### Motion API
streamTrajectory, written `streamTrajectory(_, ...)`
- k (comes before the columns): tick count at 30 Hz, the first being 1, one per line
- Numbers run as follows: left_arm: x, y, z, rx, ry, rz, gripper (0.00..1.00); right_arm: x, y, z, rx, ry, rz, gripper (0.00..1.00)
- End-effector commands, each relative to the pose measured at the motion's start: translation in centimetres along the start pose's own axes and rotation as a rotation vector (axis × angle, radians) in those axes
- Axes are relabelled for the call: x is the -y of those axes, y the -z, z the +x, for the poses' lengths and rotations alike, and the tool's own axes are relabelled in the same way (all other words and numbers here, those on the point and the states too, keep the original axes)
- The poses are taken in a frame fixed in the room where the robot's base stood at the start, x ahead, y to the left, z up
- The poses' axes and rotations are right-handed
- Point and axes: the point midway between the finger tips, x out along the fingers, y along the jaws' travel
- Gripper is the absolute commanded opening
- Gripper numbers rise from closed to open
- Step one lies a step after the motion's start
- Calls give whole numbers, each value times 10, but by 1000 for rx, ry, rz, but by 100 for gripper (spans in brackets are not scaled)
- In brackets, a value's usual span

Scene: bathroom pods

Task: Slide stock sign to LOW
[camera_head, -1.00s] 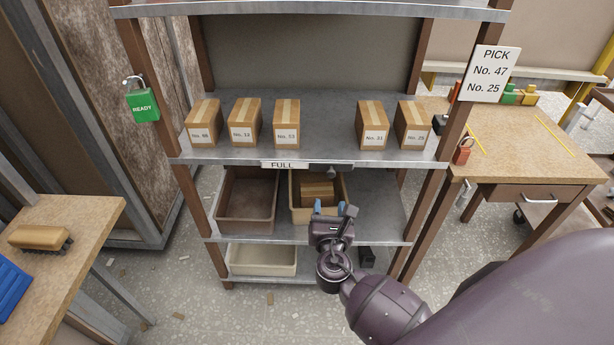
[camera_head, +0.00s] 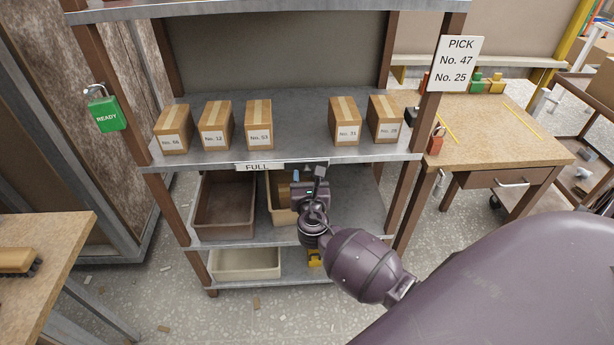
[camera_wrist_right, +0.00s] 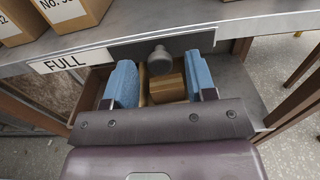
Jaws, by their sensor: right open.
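The stock sign is a strip on the front edge of the middle shelf. Its white FULL panel (camera_head: 260,167) shows at left, also in the right wrist view (camera_wrist_right: 58,63). A dark plate (camera_wrist_right: 190,42) runs to the right of that panel and carries a grey round knob (camera_wrist_right: 160,61). No LOW text shows. My right gripper (camera_head: 308,174) is just below the shelf edge. In the right wrist view, its two blue fingers (camera_wrist_right: 161,80) are spread wide, with the knob between and slightly beyond them, apparently untouched. My left gripper is not in view.
Several numbered cartons (camera_head: 259,124) stand on the shelf above. A brown bin (camera_head: 223,205) and a tan bin (camera_head: 281,213) sit below the sign, the tan one holding a carton (camera_wrist_right: 168,88). Shelf posts (camera_head: 403,205) flank the space. A workbench (camera_head: 490,135) stands right.

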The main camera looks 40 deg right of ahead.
Motion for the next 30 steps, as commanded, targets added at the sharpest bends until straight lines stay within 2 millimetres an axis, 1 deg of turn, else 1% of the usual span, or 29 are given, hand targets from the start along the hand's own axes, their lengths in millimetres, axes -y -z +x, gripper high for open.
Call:
streamTrajectory(4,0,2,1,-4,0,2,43,0,0,7,0,0,0,51)
streamTrajectory(12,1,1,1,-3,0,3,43,0,0,8,0,0,1,51)
streamTrajectory(14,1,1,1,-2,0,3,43,0,0,8,0,0,1,44)
streamTrajectory(22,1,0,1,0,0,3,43,0,0,7,0,0,1,2)
streamTrajectory(23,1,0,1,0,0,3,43,0,0,7,0,0,1,0)
streamTrajectory(28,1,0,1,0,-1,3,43,-1,0,7,-1,0,1,0)
streamTrajectory(30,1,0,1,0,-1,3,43,-7,0,8,-1,0,2,0)
